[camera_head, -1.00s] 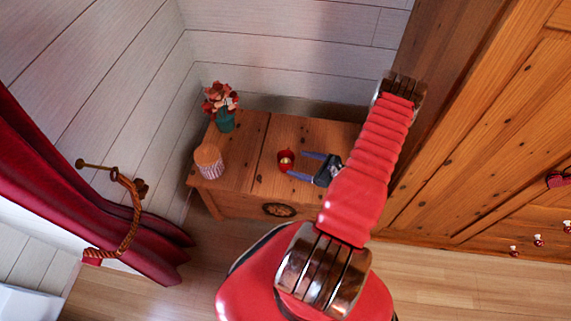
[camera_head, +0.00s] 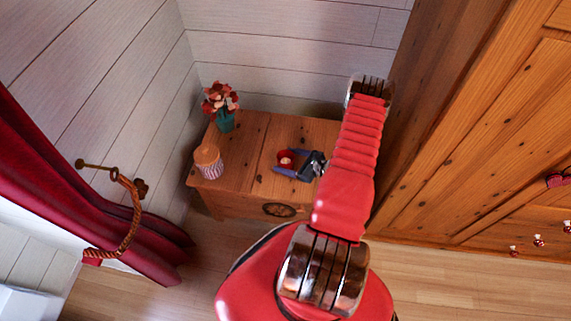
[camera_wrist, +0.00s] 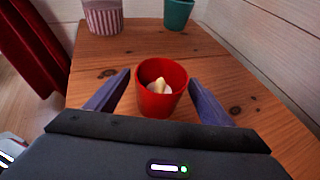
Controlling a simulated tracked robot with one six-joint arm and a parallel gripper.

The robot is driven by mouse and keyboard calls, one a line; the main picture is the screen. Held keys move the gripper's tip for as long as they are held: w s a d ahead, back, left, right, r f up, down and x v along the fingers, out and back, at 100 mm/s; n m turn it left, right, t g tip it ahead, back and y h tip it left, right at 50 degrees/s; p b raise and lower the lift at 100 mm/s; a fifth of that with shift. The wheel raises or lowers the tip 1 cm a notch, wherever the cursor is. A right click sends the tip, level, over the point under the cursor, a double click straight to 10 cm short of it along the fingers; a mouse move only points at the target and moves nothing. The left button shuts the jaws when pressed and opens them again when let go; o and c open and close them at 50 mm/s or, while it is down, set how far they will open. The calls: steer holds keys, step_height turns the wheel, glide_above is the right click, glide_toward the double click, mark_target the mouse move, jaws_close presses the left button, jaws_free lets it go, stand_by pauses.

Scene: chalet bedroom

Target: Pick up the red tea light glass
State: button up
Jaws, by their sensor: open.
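The red tea light glass (camera_wrist: 150,103) stands upright on the wooden chest top, with a pale candle inside. It also shows in the head view (camera_head: 285,158), partly overlapped by my gripper. My gripper (camera_wrist: 155,92) is open in the wrist view, with one purple finger on each side of the glass. The glass lies between the fingers, with a small gap visible on each side. In the head view my gripper (camera_head: 283,164) reaches in from the right, low over the chest top.
A striped jar with a wooden lid (camera_head: 208,161) and a teal vase of red flowers (camera_head: 225,121) stand on the left of the chest (camera_head: 240,180). A white plank wall (camera_head: 290,50) is behind. A tall wooden wardrobe (camera_head: 480,150) stands at the right, close to my arm.

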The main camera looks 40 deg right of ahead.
mark_target(279, 158)
steer(key=shift+x, duration=2.3)
steer(key=shift+c, duration=0.5)
steer(key=c, duration=1.1)
steer(key=shift+r, duration=5.05)
